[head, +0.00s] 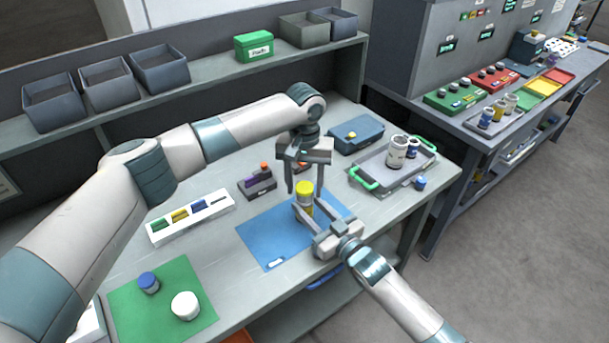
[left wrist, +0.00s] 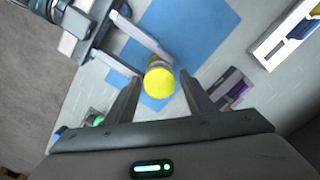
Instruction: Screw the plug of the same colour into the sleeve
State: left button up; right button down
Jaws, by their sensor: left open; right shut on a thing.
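A short upright cylinder with a bright yellow top (head: 305,188) stands over the blue mat (head: 268,240). My right gripper (head: 306,210) is shut on its lower body from the front right. In the left wrist view the round yellow top (left wrist: 160,83) faces the camera, and the body beneath it is mostly hidden. I cannot tell whether the top is a separate plug seated in a sleeve. My left gripper (head: 305,190) points down above it, open, with a finger on either side of the yellow top. In the left wrist view its fingertips (left wrist: 160,80) show clear gaps beside the top.
A white rack (head: 190,230) with green, yellow and blue pieces lies left. A green mat (head: 205,320) holds a blue-topped piece (head: 148,282) and a white round piece (head: 185,305). A grey tray (head: 375,185) with white containers (head: 396,152) and a blue case (head: 357,142) stand right.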

pick_arm(q)
jog(key=shift+f, duration=0.6)
pick_arm(e)
jog(key=shift+f, duration=0.15)
pick_arm(q)
jog(key=c, duration=1.1)
jog(key=m, duration=1.2)
jog(key=shift+m, duration=0.3)
jog(key=o, duration=1.3)
notch_tip(320, 180, up, 12)
jog(key=shift+f, duration=0.1)
